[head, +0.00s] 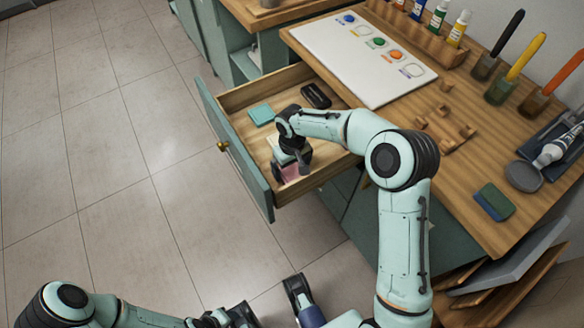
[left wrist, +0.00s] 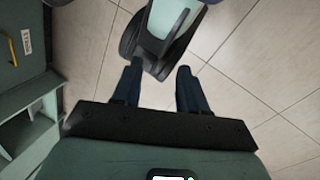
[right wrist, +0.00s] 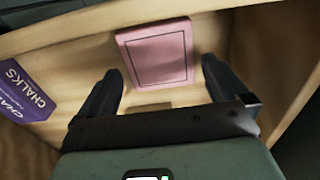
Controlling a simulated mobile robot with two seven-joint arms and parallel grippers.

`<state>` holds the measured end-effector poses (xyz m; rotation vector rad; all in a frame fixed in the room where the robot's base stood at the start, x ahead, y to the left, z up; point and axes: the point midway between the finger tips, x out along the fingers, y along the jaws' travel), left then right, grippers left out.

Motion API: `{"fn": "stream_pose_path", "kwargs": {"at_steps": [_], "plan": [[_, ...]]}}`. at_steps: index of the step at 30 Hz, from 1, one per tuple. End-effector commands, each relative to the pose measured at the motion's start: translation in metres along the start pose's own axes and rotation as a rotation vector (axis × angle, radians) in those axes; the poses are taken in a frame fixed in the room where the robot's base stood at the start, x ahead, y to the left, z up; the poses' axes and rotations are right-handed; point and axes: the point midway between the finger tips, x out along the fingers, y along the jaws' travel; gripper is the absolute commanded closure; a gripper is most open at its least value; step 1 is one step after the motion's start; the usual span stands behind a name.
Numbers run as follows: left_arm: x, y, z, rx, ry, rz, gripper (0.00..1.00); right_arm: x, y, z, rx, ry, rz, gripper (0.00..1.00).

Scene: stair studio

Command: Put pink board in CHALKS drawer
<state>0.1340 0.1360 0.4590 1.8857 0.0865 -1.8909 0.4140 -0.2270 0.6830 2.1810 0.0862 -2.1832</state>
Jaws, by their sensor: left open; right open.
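The pink board (right wrist: 157,55) lies in the open wooden drawer (head: 263,97). It also shows in the head view (head: 291,173), partly hidden by my right gripper. My right gripper (right wrist: 163,78) is open and empty, over the drawer near the board, with its fingers pointing toward the board's near side. The board looks apart from the fingers. A purple box marked CHALKS (right wrist: 28,92) shows at the left of the right wrist view. My left gripper (left wrist: 157,82) is open and empty, away from the drawer.
A teal block (head: 261,114) and a black item (head: 316,95) lie in the same drawer. The desk above holds a white paint sheet (head: 362,58), a blue-green sponge (head: 494,202) and several brushes in jars. The tiled floor (head: 110,130) left of the drawer is clear.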

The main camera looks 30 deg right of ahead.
Motion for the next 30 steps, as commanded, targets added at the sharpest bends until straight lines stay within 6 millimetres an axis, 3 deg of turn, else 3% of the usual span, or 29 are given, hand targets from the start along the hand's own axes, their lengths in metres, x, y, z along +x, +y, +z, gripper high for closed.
{"fn": "stream_pose_path", "kwargs": {"at_steps": [6, 13, 18, 30], "plan": [[-0.013, 0.005, 0.019, 0.005, -0.051, 0.002, 0.57, -0.053, 0.0, -0.001, 0.0, 0.005, 0.002, 0.0], [-0.021, 0.007, 0.03, 0.007, -0.085, 0.003, 0.57, -0.092, 0.0, 0.0, 0.0, 0.003, 0.0, 0.0], [-0.022, 0.007, 0.031, 0.006, -0.087, 0.002, 0.57, -0.104, 0.0, 0.0, 0.0, 0.002, 0.0, 0.0], [-0.022, 0.007, 0.03, 0.006, -0.087, 0.001, 0.57, -0.105, 0.0, 0.0, 0.0, 0.001, 0.0, 0.0]]}}
